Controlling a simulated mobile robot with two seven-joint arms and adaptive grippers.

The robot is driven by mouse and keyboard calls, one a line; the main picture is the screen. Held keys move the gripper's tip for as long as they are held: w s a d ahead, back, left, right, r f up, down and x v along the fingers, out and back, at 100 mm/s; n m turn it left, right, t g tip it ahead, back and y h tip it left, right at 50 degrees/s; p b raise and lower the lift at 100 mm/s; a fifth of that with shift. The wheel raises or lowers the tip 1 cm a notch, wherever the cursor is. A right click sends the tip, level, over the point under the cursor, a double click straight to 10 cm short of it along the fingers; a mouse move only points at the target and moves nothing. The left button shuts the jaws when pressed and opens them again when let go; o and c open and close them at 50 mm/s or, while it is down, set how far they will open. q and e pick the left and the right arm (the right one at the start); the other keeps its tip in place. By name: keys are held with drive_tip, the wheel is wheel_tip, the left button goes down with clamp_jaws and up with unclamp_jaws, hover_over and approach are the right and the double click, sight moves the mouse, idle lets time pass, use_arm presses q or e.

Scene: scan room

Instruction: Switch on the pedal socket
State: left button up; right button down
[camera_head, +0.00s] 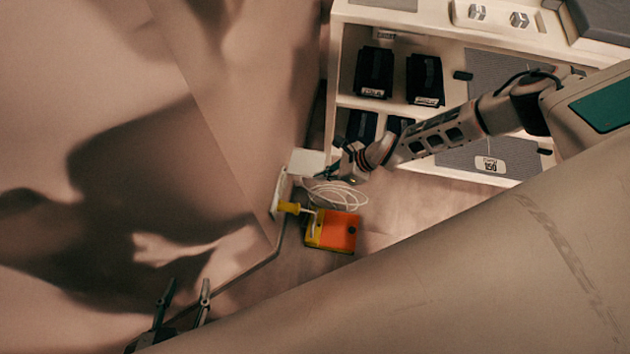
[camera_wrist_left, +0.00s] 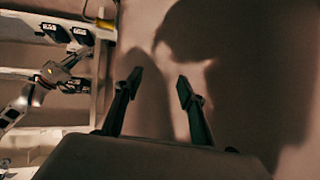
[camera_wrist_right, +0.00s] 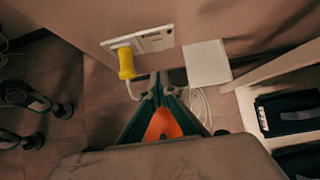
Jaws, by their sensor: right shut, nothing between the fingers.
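The pedal socket is a white wall plate (camera_head: 280,194) low on the wall, and it also shows in the right wrist view (camera_wrist_right: 157,40). A yellow plug (camera_wrist_right: 126,63) sits in its left part; a switch area is to the plug's right. The plug (camera_head: 290,208) is joined by a white cable to the orange and yellow pedal (camera_head: 332,231) on the floor. My right gripper (camera_head: 326,174) is shut and empty, close to the socket; its tips (camera_wrist_right: 161,80) show below the plate, with no contact visible. The switch's state is too small to tell. My left gripper (camera_head: 188,290) is open and empty, away from the socket.
A white box (camera_wrist_right: 207,63) is beside the socket, with coiled white cable (camera_head: 338,194) below. A white shelf unit (camera_head: 345,60) with black cases (camera_head: 375,72) stands to the right of the corner. The large beige wall (camera_head: 100,90) is near my left gripper.

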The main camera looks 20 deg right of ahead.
use_arm(q)
drive_tip(key=shift+a+f, duration=0.1)
drive_tip(key=shift+a, duration=0.05)
use_arm(e)
drive_tip(key=shift+s+d+r, duration=0.2)
drive_tip(key=shift+d+r, duration=0.05)
drive_tip(key=shift+r, duration=0.05)
drive_tip(key=s+a+f+y+b, duration=0.2)
drive_tip(key=a+b, duration=0.1)
drive_tip(key=a, duration=0.1)
use_arm(q)
drive_tip(key=w+d+r+n+t+h+b, duration=0.1)
drive_tip(key=w+d+r+b, duration=0.1)
drive_tip(key=d, duration=0.3)
drive_tip(key=shift+w+r+h, duration=0.15)
drive_tip(key=shift+r+h, duration=0.15)
drive_tip(key=shift+r, duration=0.25)
use_arm(e)
drive_tip(key=d+f+t, duration=0.1)
drive_tip(key=d+f, duration=0.1)
drive_tip(key=d, duration=0.4)
drive_tip(key=shift+w+d+f+t+y, duration=0.2)
drive_tip(key=shift+w+t+y, duration=0.1)
drive_tip(key=shift+t, duration=0.1)
use_arm(q)
drive_tip(key=shift+f, duration=0.1)
